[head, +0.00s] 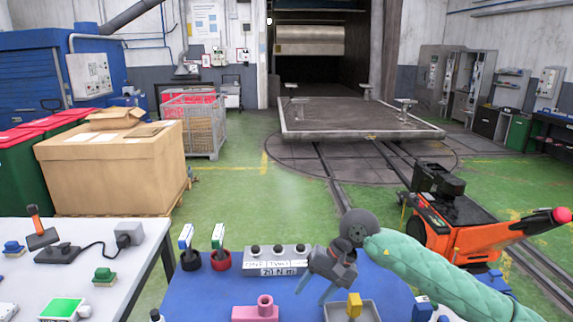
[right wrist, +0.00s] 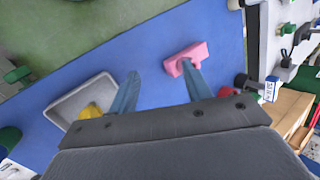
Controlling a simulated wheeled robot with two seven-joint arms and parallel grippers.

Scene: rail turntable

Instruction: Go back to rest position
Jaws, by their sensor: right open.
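My right gripper (head: 314,288) is at the end of a green-sleeved arm that comes in from the right. It hangs over the blue table mat (head: 205,290). In the right wrist view its two blue-grey fingers (right wrist: 159,72) are spread apart with nothing between them. A pink block with a round knob (head: 255,310) lies on the mat, left of the gripper in the head view. It also shows in the right wrist view (right wrist: 181,62), partly behind one fingertip; I cannot tell whether they touch. My left gripper is not in view.
A grey tray (head: 372,309) with a yellow piece (head: 355,304) sits right of the gripper. A grey box with knobs (head: 276,258) stands behind it. Red (head: 220,261) and black holders stand further left. A white table (head: 140,262) is at left. An orange machine (head: 460,235) stands at right.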

